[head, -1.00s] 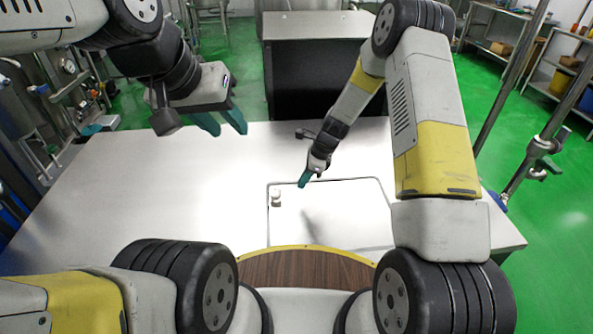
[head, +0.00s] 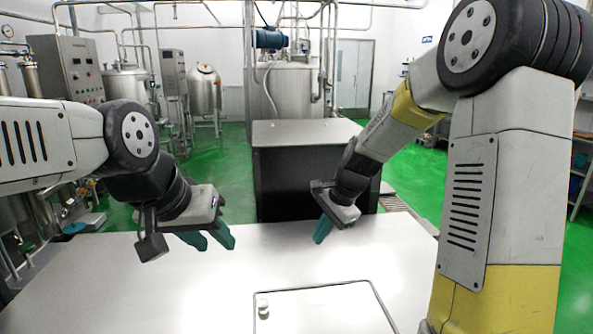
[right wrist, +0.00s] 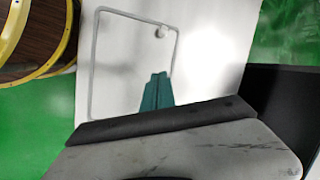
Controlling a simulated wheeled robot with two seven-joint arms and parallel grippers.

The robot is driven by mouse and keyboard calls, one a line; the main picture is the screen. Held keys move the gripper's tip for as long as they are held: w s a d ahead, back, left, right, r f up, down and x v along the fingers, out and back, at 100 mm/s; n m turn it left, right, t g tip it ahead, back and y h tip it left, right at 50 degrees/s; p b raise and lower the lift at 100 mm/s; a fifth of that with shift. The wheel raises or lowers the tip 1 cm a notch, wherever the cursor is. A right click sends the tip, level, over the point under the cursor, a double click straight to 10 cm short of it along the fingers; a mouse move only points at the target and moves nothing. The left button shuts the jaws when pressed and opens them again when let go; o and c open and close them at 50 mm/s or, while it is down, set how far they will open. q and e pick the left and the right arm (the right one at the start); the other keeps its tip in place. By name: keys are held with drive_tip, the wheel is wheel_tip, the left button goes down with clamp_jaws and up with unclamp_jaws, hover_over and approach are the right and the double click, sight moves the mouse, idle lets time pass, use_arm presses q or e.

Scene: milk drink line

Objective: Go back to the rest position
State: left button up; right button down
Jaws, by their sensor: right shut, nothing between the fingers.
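My left gripper (head: 212,241) is over the left part of the white table (head: 120,275), its two teal fingers apart and nothing visible between them. My right gripper (head: 322,230) is over the table's far edge, near the dark block, with its teal fingers together and empty. In the right wrist view the right fingertips (right wrist: 157,78) touch each other, with the white table beyond them.
A small white piece (head: 263,304) lies at a corner of the outlined rectangle (head: 320,288) on the table. A dark block with a grey top (head: 305,133) stands behind the table. Tanks (head: 205,92) and a control cabinet (head: 68,68) stand further back. Most of the tabletop is clear.

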drive_tip(key=s+d+r+n+t, duration=0.1)
drive_tip(key=s+d+r+n, duration=0.1)
drive_tip(key=s+r+n, duration=0.2)
drive_tip(key=s+d+r+n+t+h, duration=0.1)
drive_tip(key=s+d+r+n, duration=0.2)
drive_tip(key=s, duration=0.7)
drive_tip(key=s+d+r+n+t, duration=0.1)
drive_tip(key=s+d+r+n, duration=0.2)
drive_tip(key=s+r, duration=0.3)
drive_tip(key=shift+s+r+n+t+h, duration=0.2)
drive_tip(key=shift+s+n+t+h, duration=0.2)
drive_tip(key=shift+s+n, duration=0.4)
drive_tip(key=shift+w+a, duration=0.1)
